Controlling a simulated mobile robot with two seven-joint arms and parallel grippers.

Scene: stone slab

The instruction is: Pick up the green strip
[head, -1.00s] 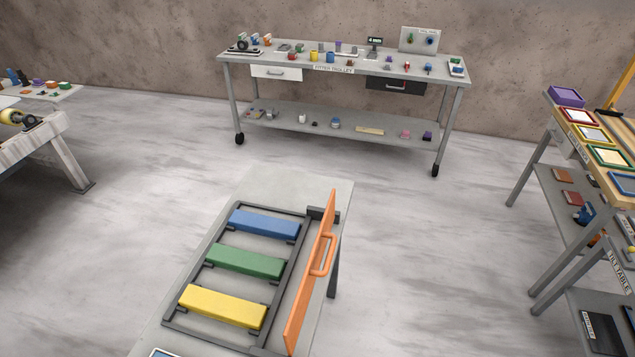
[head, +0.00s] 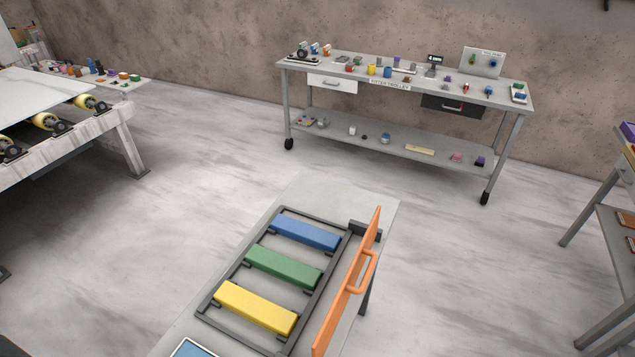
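The green strip (head: 283,267) lies in a dark rack (head: 320,292) on a grey table, between a blue strip (head: 305,233) and a yellow strip (head: 255,308). The blue strip is on its far side and the yellow strip on its near side. An orange panel with a handle (head: 352,280) stands upright along the right side of the rack. Neither of my grippers shows in the head view.
The grey table (head: 350,198) has a bare far end. A fitter trolley (head: 408,83) with small items stands by the back wall. A roller bench (head: 60,135) is at the left, shelving (head: 615,225) at the right. Open floor lies between.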

